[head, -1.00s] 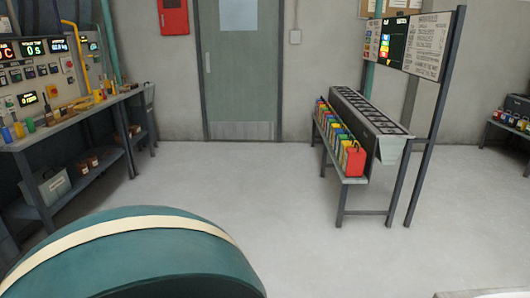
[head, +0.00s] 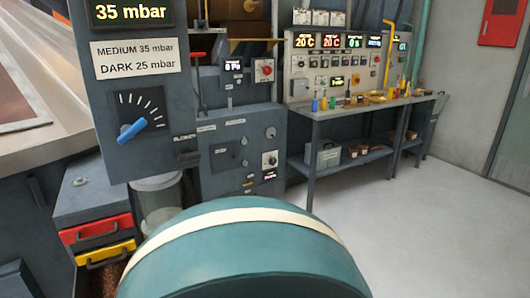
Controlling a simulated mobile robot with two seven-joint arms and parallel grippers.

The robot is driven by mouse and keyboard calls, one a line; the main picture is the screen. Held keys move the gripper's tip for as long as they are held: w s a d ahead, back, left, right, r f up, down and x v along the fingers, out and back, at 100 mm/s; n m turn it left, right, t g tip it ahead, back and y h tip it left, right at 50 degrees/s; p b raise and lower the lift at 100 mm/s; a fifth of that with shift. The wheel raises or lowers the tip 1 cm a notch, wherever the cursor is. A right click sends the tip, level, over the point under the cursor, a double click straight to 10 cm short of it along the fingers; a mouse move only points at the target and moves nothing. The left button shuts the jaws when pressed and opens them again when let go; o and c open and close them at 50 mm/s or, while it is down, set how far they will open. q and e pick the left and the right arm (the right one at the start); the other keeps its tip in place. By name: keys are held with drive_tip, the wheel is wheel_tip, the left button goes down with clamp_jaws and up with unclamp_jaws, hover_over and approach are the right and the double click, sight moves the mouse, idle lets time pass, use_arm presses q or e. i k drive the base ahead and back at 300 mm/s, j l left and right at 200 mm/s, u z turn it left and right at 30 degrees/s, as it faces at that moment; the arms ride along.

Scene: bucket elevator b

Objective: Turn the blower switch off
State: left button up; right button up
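A small label that seems to read "BLOWER" (head: 184,137) sits at the right edge of the grey-blue panel in the head view. Below it is a dark block or handle (head: 188,159); I cannot tell whether this is the blower switch or how it is set. To its right is a grey control panel (head: 240,178) with small knobs and labels too small to read. Neither of my grippers is in view.
A blue knob (head: 132,130) on a dial sits below a "35 mbar" display (head: 130,12). Red (head: 96,230) and yellow (head: 105,253) handled trays are at lower left. A workbench (head: 350,110) with tools stands behind. Floor (head: 430,220) at right is clear.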

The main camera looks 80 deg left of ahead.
sight(187, 154)
drive_tip(key=u, duration=3.15)
